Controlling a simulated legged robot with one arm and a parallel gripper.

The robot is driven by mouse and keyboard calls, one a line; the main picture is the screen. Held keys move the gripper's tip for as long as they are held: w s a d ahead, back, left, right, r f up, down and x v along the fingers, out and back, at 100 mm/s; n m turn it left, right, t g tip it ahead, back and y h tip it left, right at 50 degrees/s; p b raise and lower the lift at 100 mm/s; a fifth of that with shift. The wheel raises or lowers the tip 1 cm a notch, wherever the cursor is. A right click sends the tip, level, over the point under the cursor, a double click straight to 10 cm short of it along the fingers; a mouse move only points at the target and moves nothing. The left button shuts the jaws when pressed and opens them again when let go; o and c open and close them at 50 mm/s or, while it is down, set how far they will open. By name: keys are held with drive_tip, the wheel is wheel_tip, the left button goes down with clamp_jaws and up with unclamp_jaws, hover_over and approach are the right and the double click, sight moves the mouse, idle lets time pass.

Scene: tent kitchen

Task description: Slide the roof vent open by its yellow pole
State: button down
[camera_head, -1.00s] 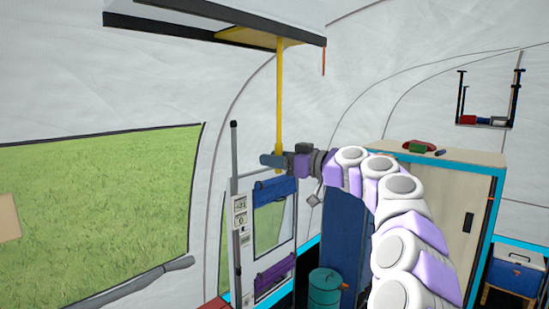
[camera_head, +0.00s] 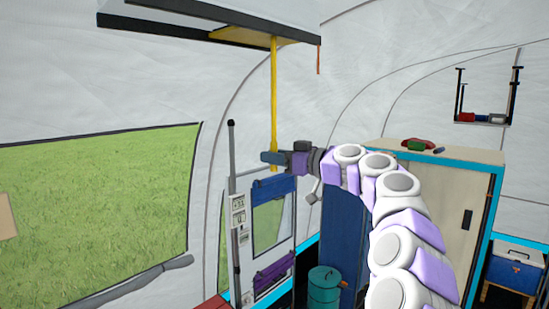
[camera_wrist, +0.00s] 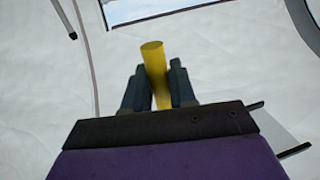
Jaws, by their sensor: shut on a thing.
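The yellow pole (camera_head: 274,95) hangs nearly upright from the yellow plate (camera_head: 256,35) of the roof vent at the top of the head view. The vent's dark frame (camera_head: 200,25) runs along the ceiling. How far the vent stands open is not clear. My gripper (camera_head: 268,158) is shut on the pole near its lower end, with a short bit of yellow showing just below the fingers. In the wrist view the pole (camera_wrist: 155,62) stands between my two dark fingers (camera_wrist: 158,88), one on each side.
A cabinet (camera_head: 440,190) with small items on top stands to the right. A white panel with blue and purple holders (camera_head: 272,190) and a thin grey post (camera_head: 233,180) are behind and below my gripper. A teal bin (camera_head: 324,290) stands on the floor. A grassy window (camera_head: 95,210) is at left.

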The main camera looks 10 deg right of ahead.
drive_tip(key=shift+a+f, duration=0.15)
drive_tip(key=shift+f, duration=0.05)
drive_tip(key=s+a+b, duration=1.1)
drive_tip(key=a+b, duration=0.3)
drive_tip(key=a, duration=0.2)
drive_tip(key=shift+s, duration=0.3)
drive_tip(key=shift+a+f, duration=0.1)
drive_tip(key=c, duration=1.3)
unclamp_jaws()
drive_tip(key=shift+o, duration=1.2)
drive_tip(key=shift+w+a, duration=0.1)
drive_tip(key=shift+a, duration=0.3)
drive_tip(key=shift+s, duration=0.2)
